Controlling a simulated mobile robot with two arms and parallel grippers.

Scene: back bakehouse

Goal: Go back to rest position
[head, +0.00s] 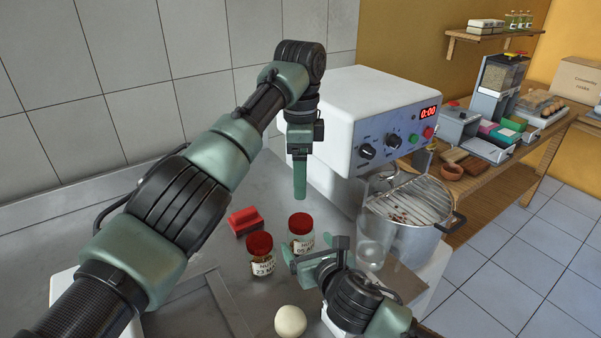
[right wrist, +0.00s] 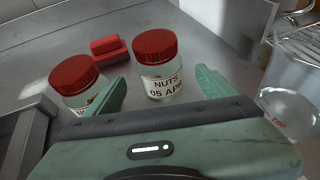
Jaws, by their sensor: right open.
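My left arm comes in from the left, and its gripper (head: 300,178) hangs pointing down above the counter. Its fingers show edge-on, so I cannot tell whether they are apart; nothing shows held. My right gripper (head: 316,252) is low over the counter at lower centre, its fingers spread wide. In the right wrist view, a red-lidded nuts jar (right wrist: 160,78) stands upright just beyond the gap between these fingers; it also shows in the head view (head: 301,240). A second red-lidded jar (right wrist: 77,84) stands left of the left finger, also in the head view (head: 262,265).
A red block (head: 245,221) lies behind the jars. A pale round ball (head: 291,321) is at the front. A white machine (head: 375,118) reading 0:00, a clear beaker (head: 371,252) and a metal pot with a grille (head: 412,240) stand right. A tiled wall (head: 120,70) is behind.

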